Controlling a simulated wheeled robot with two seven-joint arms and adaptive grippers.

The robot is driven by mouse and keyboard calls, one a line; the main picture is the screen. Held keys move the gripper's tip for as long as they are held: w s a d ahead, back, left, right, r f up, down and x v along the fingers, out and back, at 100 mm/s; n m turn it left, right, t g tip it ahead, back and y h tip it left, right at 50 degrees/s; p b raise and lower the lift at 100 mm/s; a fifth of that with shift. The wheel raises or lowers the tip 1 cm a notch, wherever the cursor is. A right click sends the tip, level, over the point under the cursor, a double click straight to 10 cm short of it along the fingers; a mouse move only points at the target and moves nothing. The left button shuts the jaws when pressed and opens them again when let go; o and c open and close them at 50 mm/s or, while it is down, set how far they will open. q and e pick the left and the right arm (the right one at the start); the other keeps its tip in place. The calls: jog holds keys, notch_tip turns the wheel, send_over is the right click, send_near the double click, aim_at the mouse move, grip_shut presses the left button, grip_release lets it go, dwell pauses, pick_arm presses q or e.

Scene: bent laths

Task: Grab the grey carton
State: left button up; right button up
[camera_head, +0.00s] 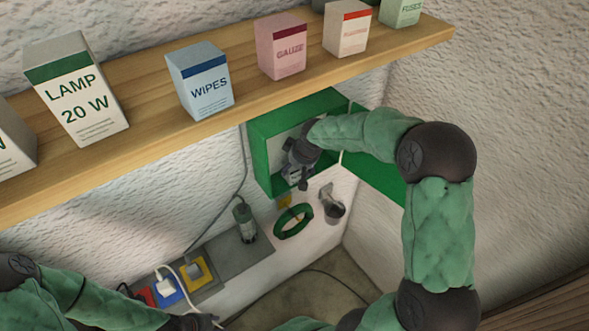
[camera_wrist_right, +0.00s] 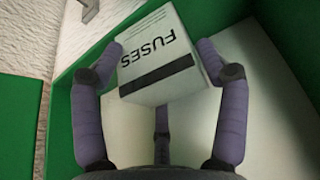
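The grey carton (camera_wrist_right: 165,60), pale grey with a dark band and the word FUSES upside down, shows in the right wrist view between the fingers of my right gripper (camera_wrist_right: 161,50). Two fingertips lie against its opposite sides, and a third finger is partly hidden below it. The gripper looks shut on it. In the head view my right gripper (camera_head: 298,172) is at the green wall box, and it largely hides the carton. My left gripper (camera_head: 195,322) is only a dark bit at the bottom edge, so its state is unclear.
The open green box (camera_head: 262,165) has walls close around my right gripper. A wooden shelf (camera_head: 140,115) with several cartons, including another marked FUSES (camera_head: 402,11), runs above. Below are a green ring (camera_head: 293,222), a metal cup (camera_head: 333,212) and sockets with plugs (camera_head: 195,270).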

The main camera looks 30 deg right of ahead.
jog(key=shift+s+f, duration=0.1)
jog(key=c, duration=0.7)
jog(key=shift+c, duration=0.2)
